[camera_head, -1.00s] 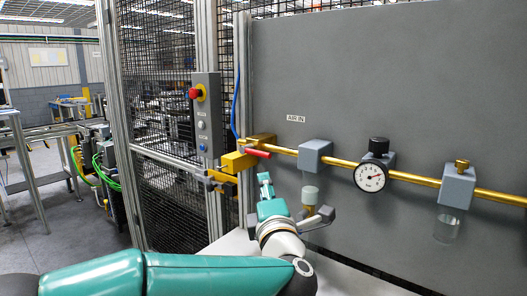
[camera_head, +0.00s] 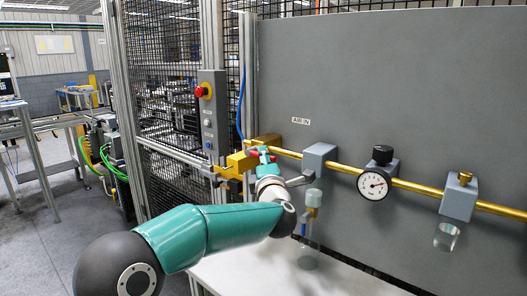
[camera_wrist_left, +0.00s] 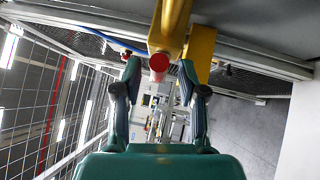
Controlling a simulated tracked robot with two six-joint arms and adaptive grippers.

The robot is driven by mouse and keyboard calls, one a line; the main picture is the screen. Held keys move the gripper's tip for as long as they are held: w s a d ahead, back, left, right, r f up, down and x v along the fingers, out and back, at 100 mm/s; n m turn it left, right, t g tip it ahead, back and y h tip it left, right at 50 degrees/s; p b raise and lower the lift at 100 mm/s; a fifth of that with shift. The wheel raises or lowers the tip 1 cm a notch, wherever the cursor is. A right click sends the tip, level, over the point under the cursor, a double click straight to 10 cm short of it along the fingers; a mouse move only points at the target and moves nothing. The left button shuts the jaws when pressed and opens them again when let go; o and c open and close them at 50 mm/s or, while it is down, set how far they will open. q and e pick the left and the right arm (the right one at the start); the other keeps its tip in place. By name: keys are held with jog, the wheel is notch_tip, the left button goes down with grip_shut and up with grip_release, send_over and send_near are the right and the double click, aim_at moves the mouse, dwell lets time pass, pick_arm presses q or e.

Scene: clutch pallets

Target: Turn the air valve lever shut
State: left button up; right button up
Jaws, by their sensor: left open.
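The air valve is a brass body (camera_head: 262,141) on the brass pipe below the "AIR IN" label, with a red lever (camera_head: 254,153) in front of it. My left gripper (camera_head: 263,153) is at the lever in the head view, and its teal finger hides part of the red. In the left wrist view the lever's red end (camera_wrist_left: 158,64) points at the camera between the two spread fingertips of my left gripper (camera_wrist_left: 159,72). The gripper is open. I cannot tell whether either finger touches the lever. My right gripper is in neither current view.
The pipe (camera_head: 343,165) runs right along the grey panel (camera_head: 400,80) past a blue-grey block (camera_head: 318,157), a pressure gauge (camera_head: 373,184) and another block (camera_head: 459,197). A control box with a red button (camera_head: 206,90) hangs left. A white surface (camera_head: 260,272) lies below.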

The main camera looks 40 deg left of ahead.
pick_arm(q)
jog(key=shift+x, duration=0.95)
grip_shut()
jog(key=shift+f, duration=0.1)
